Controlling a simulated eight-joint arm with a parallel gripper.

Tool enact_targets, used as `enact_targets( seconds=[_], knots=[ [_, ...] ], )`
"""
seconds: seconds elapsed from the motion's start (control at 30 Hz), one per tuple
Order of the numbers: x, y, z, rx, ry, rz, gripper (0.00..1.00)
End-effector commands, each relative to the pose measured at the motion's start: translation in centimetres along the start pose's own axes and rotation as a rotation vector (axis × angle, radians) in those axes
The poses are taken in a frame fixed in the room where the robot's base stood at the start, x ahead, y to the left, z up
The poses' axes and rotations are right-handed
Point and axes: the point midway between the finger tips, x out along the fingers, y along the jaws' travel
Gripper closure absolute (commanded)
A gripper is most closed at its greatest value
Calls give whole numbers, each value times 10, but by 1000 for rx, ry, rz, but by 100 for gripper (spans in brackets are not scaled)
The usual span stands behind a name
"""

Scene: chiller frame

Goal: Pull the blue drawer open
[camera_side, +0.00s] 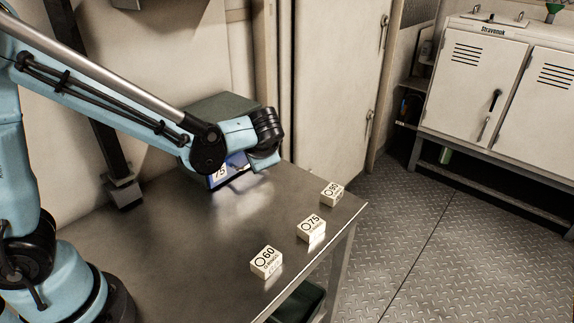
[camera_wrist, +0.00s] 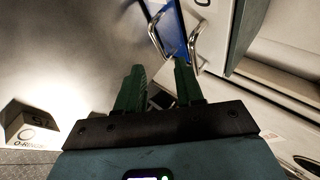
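The blue drawer (camera_side: 236,161) is on the front of a grey-green cabinet at the back of the metal table; a white label reading 75 shows beside it. My arm and gripper hide much of the front in the side view. In the wrist view, a strip of the blue drawer (camera_wrist: 172,28) shows at the top, with bent metal handles near it, one a metal handle (camera_wrist: 194,45) just beyond my right finger. My gripper (camera_wrist: 158,66) is open, its two dark green fingers apart with nothing seen between them. I cannot tell whether the right finger touches the handle.
Small white boxes marked 60 (camera_side: 266,262) and 75 (camera_side: 311,229), and a third white box (camera_side: 332,194), stand along the table's right edge. The metal table top (camera_side: 190,245) is clear in the middle. White lockers (camera_side: 470,80) stand across the floor.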

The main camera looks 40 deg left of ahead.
Motion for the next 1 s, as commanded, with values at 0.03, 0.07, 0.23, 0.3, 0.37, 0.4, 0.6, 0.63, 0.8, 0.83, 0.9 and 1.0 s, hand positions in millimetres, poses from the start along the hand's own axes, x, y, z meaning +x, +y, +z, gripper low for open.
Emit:
enact_targets(
  seconds=[0.03,0.07,0.23,0.3,0.37,0.4,0.6,0.63,0.8,0.83,0.9,1.0],
  knots=[
    [4,6,-8,20,-7,-43,63],
    [6,9,-11,29,-13,-72,63],
    [16,27,-26,71,-39,-238,63],
    [19,36,-31,81,-47,-308,63],
    [21,45,-33,87,-51,-368,63],
    [22,51,-34,89,-53,-406,63],
    [24,73,-31,83,-58,-548,63],
    [24,75,-31,82,-58,-560,63],
    [25,80,-28,77,-60,-597,63],
    [26,80,-28,77,-60,-599,63],
    [29,78,-28,76,-61,-601,63],
    [38,72,-27,75,-63,-601,63]
  ],
)
